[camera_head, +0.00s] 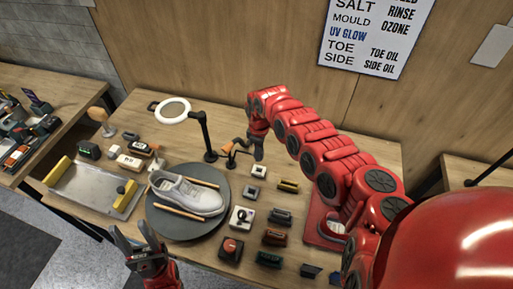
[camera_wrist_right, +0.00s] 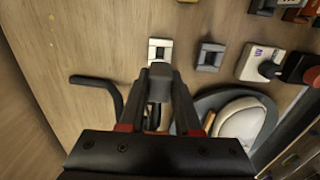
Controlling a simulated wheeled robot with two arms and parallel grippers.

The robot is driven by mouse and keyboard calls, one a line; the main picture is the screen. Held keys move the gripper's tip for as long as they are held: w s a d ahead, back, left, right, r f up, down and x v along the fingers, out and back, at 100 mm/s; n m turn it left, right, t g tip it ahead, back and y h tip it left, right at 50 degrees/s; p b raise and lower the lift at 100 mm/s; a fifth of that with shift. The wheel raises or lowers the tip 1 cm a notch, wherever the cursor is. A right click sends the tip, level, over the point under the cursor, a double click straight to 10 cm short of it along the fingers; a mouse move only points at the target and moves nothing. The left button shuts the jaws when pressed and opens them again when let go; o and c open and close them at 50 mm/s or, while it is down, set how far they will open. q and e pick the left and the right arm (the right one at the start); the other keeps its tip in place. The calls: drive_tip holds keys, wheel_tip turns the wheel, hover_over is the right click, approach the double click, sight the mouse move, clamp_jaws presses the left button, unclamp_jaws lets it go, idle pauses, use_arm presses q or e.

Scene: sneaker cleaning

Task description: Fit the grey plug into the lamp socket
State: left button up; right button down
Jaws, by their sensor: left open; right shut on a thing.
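My right gripper (camera_head: 259,155) points down over the back middle of the table, behind the shoe. In the right wrist view its fingers (camera_wrist_right: 161,80) are shut on a small grey piece (camera_wrist_right: 160,71), largely hidden; I cannot tell for certain that it is the grey plug. A ring lamp (camera_head: 173,110) with a white head stands at the back left on a dark jointed arm (camera_head: 206,136). A pale block with a slot (camera_wrist_right: 160,49) lies just beyond the fingertips in the wrist view. My left gripper (camera_head: 143,245) is open and empty at the front edge.
A white sneaker (camera_head: 187,193) rests on a dark round turntable (camera_head: 160,228). A grey block (camera_wrist_right: 210,57) and several small dark blocks stand right of it. A metal tray (camera_head: 75,190) lies at the left. An orange-handled tool (camera_head: 229,149) is close beside my right gripper.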

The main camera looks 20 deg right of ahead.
drive_tip(key=shift+s+d, duration=0.1)
drive_tip(key=shift+d, duration=0.05)
drive_tip(key=shift+f, duration=0.3)
drive_tip(key=b, duration=0.5)
hover_over(259, 165)
drive_tip(key=s, duration=0.2)
drive_tip(key=shift+a+f, duration=0.15)
drive_tip(key=shift+f, duration=1.15)
drive_tip(key=shift+a+f, duration=0.15)
drive_tip(key=shift+f, duration=1.15)
drive_tip(key=shift+f+b, duration=0.9)
drive_tip(key=shift+f, duration=0.5)
drive_tip(key=c, duration=0.5)
unclamp_jaws()
drive_tip(key=shift+r, duration=0.1)
drive_tip(key=shift+s, duration=0.1)
